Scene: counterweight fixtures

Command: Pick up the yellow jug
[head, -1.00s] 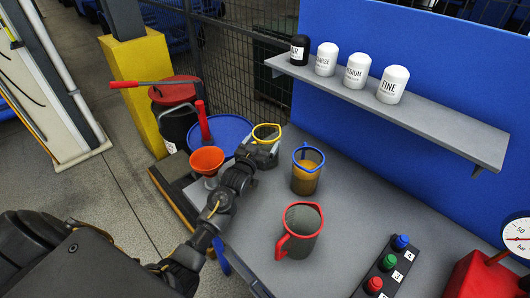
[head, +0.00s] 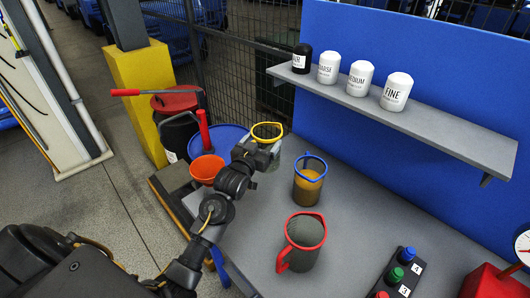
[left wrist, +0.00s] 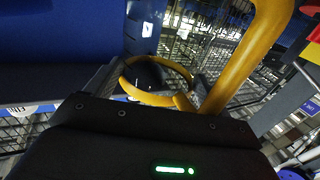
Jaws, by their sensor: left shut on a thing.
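The yellow jug is a clear vessel with a yellow rim (head: 267,124) and stands upright at the far left of the grey table, beyond the blue and red jugs. My left gripper (head: 262,150) is shut on the yellow jug, on its near side. In the left wrist view the yellow rim (left wrist: 128,84) and the thick yellow handle (left wrist: 245,55) show at the fingers. The gripper hides part of the jug's body and its base, so I cannot tell whether it touches the table. My right gripper is not in view.
A blue-rimmed jug (head: 307,188) with amber contents and a red jug (head: 305,232) stand right of my left arm. An orange funnel (head: 206,168) and a blue drum (head: 229,137) are left of it. A shelf (head: 440,122) holds several canisters. A button box (head: 397,272) stands front right.

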